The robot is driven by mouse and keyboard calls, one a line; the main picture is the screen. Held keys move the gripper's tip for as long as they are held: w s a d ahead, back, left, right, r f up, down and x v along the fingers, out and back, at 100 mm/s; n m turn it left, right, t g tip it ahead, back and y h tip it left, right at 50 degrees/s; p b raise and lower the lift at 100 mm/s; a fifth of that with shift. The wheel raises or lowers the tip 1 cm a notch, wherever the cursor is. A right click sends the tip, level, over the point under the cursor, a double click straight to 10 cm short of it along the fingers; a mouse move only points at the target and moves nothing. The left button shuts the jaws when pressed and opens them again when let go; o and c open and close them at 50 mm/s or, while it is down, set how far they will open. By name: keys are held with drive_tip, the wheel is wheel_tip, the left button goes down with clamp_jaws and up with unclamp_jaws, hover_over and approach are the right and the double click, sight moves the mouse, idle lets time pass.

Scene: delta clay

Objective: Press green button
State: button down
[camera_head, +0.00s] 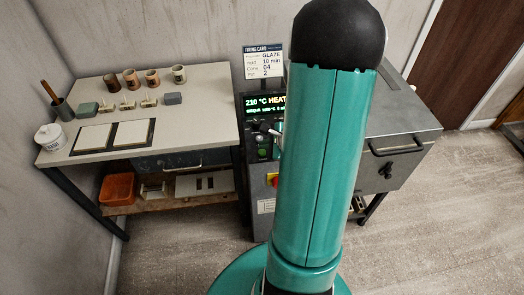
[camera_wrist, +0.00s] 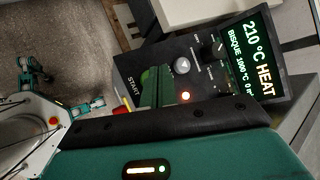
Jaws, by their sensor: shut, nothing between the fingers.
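The green button (camera_wrist: 147,78) is beside the START label on the dark control panel (camera_wrist: 205,75) in the wrist view. It is partly hidden by my gripper. In the head view the button (camera_head: 264,153) shows small and green on the front of the control box, left of my arm. My gripper (camera_wrist: 161,74) is shut and empty, with its greenish fingers over the panel right at the button. Whether they touch it I cannot tell. In the head view my arm hides most of the gripper. The display (camera_wrist: 256,52) reads 210 °C HEAT and BISQUE 1000 °C.
A red-yellow switch (camera_head: 272,180) is lower on the box. A workbench (camera_head: 205,115) with pottery stands left; a grey metal kiln (camera_head: 400,125) stands right.

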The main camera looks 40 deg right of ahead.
sight(264, 153)
drive_tip(key=shift+r, duration=2.5)
drive_tip(key=shift+w+a+r, duration=0.1)
drive_tip(key=shift+a+r, duration=0.1)
drive_tip(key=shift+a, duration=0.05)
drive_tip(key=a+r+n+g+y, duration=0.1)
drive_tip(key=a+r+n+y, duration=0.1)
drive_tip(key=a+r+n, duration=0.55)
drive_tip(key=a+r+n+g+y, duration=0.1)
drive_tip(key=a+r+n+g, duration=0.3)
drive_tip(key=a, duration=0.6)
drive_tip(key=s+a+r+n+t+h, duration=0.1)
drive_tip(key=s+a+r+n+h, duration=0.3)
drive_tip(key=s+a+r+n, duration=0.4)
drive_tip(key=s+a+n, duration=0.1)
drive_tip(key=n, duration=0.5)
drive_tip(key=shift+s+r, duration=0.2)
drive_tip(key=shift+s, duration=0.15)
